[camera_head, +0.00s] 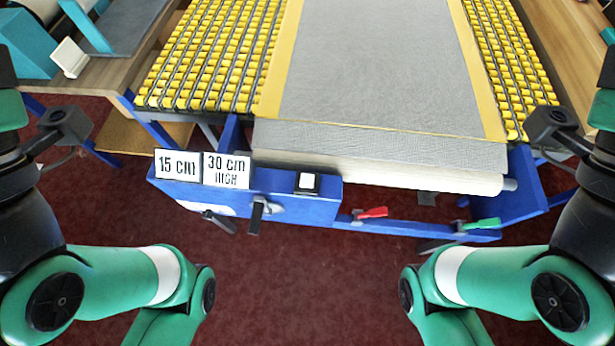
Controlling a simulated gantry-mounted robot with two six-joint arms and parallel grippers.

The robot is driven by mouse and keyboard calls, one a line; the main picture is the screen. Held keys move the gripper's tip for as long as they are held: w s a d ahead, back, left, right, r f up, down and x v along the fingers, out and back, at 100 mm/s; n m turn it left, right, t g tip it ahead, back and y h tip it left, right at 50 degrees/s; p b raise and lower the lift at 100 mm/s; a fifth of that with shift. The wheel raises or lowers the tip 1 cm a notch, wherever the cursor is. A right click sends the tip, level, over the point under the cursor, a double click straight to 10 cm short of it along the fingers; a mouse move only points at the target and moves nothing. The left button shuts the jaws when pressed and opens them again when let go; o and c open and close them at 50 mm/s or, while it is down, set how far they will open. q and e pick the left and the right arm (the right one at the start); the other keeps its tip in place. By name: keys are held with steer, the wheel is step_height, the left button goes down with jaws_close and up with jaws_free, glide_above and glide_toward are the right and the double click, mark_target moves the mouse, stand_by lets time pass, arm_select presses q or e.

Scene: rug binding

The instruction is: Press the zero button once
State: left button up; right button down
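A small white square button in a black housing (307,182) sits on top of the blue front panel (280,190), right of two display cards; I cannot read a label on it. My two arms come in from the left and right edges, both apart from the panel. Their green and white links show low in the picture, with dark wrist parts at the sides. The fingers of both grippers are not visible. Nothing touches the button.
A grey rug with yellow edges (375,60) lies over yellow rollers (215,55). A pale roll (380,172) runs along its front. A black handle (257,213), red lever (372,213) and green lever (482,224) stick out. The space between my arms is clear above dark red carpet (300,290).

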arm_select(q)
jaws_close()
stand_by(1.4)
